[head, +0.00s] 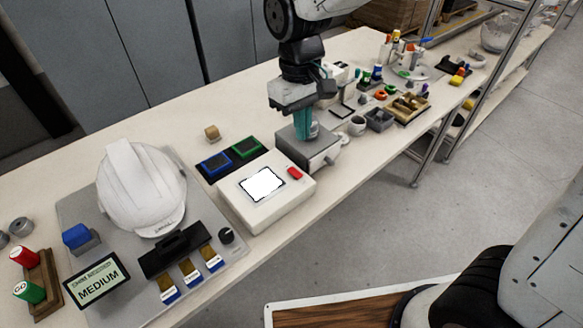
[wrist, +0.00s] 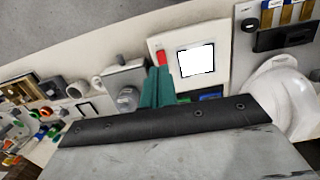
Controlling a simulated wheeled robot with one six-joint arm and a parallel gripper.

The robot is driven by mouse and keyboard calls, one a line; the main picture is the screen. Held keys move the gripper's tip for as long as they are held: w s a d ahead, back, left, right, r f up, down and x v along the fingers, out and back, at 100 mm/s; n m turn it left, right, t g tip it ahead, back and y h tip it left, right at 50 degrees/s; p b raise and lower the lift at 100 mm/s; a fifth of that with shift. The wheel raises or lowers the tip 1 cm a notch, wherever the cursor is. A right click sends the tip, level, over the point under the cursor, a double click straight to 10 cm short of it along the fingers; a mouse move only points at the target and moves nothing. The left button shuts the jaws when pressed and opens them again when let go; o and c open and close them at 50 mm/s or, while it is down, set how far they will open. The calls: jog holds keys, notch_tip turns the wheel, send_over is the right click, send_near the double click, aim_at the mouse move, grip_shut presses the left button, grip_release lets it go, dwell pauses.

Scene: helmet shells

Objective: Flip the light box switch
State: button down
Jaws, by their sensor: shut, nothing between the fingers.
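The light box (head: 262,213) is a white box on the bench with a bright white square panel on top. Its small red switch (head: 295,173) is at the panel's upper right in the head view. The light box (wrist: 226,70) and red switch (wrist: 162,57) also show in the wrist view. My gripper (head: 304,134) is shut and empty, with teal fingers pointing down. In the head view it is beyond the switch, overlapping a grey metal block. In the wrist view its fingertips (wrist: 159,70) appear just below the switch; I cannot tell the height gap or any contact.
The grey metal block (head: 318,154) stands close beside the light box. Blue (head: 216,164) and green (head: 246,147) trays lie behind it. A white helmet (head: 140,190) is on a grey board to the left. Small parts crowd the bench's far end.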

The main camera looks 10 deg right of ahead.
jog(key=w, duration=0.2)
send_near(293, 172)
jog(key=shift+t, duration=0.3)
jog(key=f, duration=0.2)
jog(key=s+d+f, duration=0.1)
jog(key=f, duration=0.1)
jog(key=s+f, duration=0.1)
jog(key=f, duration=0.1)
jog(key=shift+d+f, duration=0.15)
jog(key=shift+f, duration=0.25)
jog(key=shift+s+d+f, duration=0.1)
jog(key=shift+s+f, duration=0.05)
jog(key=shift+f, duration=0.1)
jog(key=shift+w+a+r, duration=0.15)
jog(key=shift+w+a, duration=0.4)
jog(key=shift+w, duration=0.15)
jog(key=shift+r, duration=0.1)
